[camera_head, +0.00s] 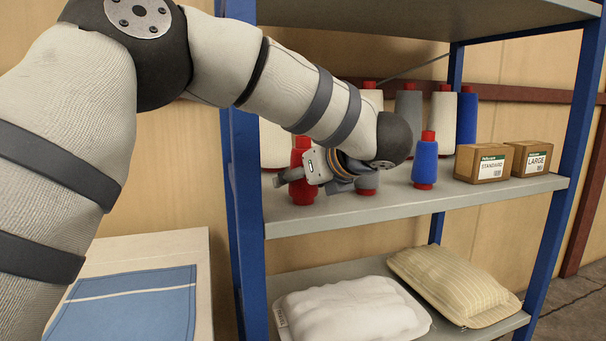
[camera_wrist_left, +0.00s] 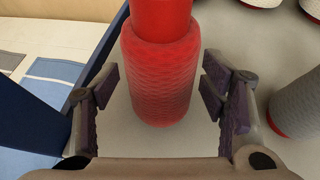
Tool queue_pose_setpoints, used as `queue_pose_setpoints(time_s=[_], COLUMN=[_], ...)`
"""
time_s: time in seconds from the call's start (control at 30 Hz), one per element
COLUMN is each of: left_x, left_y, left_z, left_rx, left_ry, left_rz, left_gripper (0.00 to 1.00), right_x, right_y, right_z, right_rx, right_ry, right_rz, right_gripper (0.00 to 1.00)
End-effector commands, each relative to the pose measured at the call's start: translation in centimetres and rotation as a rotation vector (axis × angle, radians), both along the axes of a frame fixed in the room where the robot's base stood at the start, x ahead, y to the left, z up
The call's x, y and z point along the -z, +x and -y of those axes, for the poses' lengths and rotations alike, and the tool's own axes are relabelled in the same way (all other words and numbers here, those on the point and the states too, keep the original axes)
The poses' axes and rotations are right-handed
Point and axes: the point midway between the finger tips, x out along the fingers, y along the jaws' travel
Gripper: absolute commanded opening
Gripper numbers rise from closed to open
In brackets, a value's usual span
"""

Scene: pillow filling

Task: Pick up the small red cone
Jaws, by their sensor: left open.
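The small red cone (camera_head: 303,186) stands upright on the middle shelf (camera_head: 390,206) near its left end. In the left wrist view the red cone (camera_wrist_left: 161,75) stands between the two open fingers of my left gripper (camera_wrist_left: 168,95), with a gap on each side. In the head view my left gripper (camera_head: 300,178) reaches in at the cone and partly covers it. My right gripper is not in view.
A small blue cone (camera_head: 425,162) and a partly hidden grey cone (camera_head: 367,182) stand to the right. Taller cones stand behind. Two boxes (camera_head: 483,163) (camera_head: 530,158) sit farther right. A blue post (camera_head: 247,190) is close on the left. Pillows (camera_head: 350,310) lie below.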

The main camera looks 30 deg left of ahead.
Motion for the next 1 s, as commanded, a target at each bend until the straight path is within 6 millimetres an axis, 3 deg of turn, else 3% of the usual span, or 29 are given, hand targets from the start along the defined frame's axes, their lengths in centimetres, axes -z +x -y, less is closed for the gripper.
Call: queue_pose_setpoints(time_s=[0.17,0.4,0.43,0.63,0.73,1.0], left_x=[-0.1,-0.1,-0.1,-0.1,-1.0,-7.7], left_y=[0.0,0.0,0.0,0.0,0.1,0.1], left_z=[0.0,0.0,0.0,0.0,0.0,0.0], left_rx=[0.001,0.002,0.002,0.002,0.002,0.000], left_ry=[0.001,0.001,0.001,0.001,0.000,0.000], left_rz=[0.003,0.002,0.002,0.002,0.004,0.005], left_gripper=[0.66,0.12,0.09,0.09,0.09,0.09], right_x=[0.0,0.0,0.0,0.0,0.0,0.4], right_y=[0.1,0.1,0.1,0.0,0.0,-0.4], right_z=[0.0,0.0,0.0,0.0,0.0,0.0], right_rx=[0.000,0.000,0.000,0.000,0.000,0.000], right_ry=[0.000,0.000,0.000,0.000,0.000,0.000], right_rz=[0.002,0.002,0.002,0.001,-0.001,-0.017], right_gripper=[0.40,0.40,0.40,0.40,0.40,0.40])
